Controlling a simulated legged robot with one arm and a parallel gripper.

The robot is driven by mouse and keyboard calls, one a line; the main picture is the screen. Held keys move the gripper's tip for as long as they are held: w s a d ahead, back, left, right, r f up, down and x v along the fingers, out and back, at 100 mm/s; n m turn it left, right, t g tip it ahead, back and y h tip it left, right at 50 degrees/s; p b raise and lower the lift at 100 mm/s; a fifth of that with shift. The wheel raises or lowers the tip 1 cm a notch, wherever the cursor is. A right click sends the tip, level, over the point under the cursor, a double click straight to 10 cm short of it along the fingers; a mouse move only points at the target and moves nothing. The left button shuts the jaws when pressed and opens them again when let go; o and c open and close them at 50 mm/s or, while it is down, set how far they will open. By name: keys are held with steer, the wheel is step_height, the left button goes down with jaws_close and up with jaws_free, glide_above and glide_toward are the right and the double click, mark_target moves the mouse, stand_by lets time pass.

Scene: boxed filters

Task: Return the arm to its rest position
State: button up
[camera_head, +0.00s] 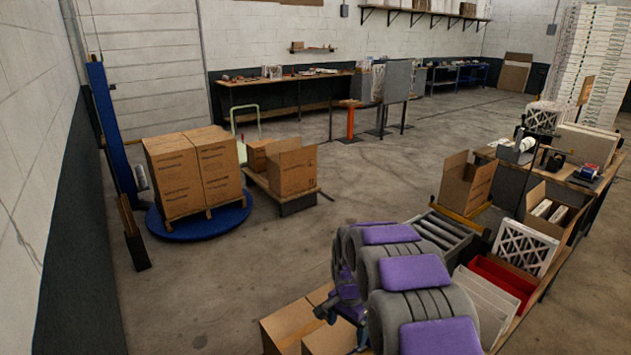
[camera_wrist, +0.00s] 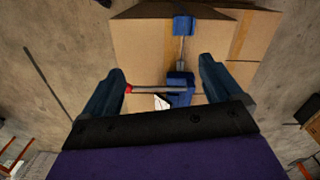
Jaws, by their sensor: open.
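My gripper (camera_wrist: 161,70) shows in the wrist view with its two dark blue fingers wide apart. Nothing is clamped between them. Beyond the fingers are closed cardboard boxes (camera_wrist: 143,45). A blue tool-like thing with a metal rod (camera_wrist: 183,25) lies in line with the gap, over the boxes. I cannot tell whether it touches them. In the head view my grey and purple arm links fill the lower middle and mostly hide the gripper. Cardboard boxes (camera_head: 290,325) show just left of the arm.
Stacked cartons (camera_head: 192,170) stand on a blue turntable (camera_head: 200,224) at left. The middle floor is clear.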

steer(key=s+d+r+n, duration=0.2)
steer(key=s+r, duration=0.3)
steer(key=s, duration=0.4)
steer(key=s+d+r+n+g+b, duration=0.15)
steer(key=s+r, duration=0.35)
steer(key=s, duration=0.5)
steer(key=s+d+r+n+t, duration=0.1)
steer(key=s+d+r+n, duration=0.15)
steer(key=s+r, duration=0.45)
steer(key=s+f+n, duration=0.2)
steer(key=s, duration=1.2)
steer(key=shift+s+f+n+g, duration=0.15)
steer(key=shift+f+n+g, duration=0.15)
steer(key=shift+n+g, duration=0.15)
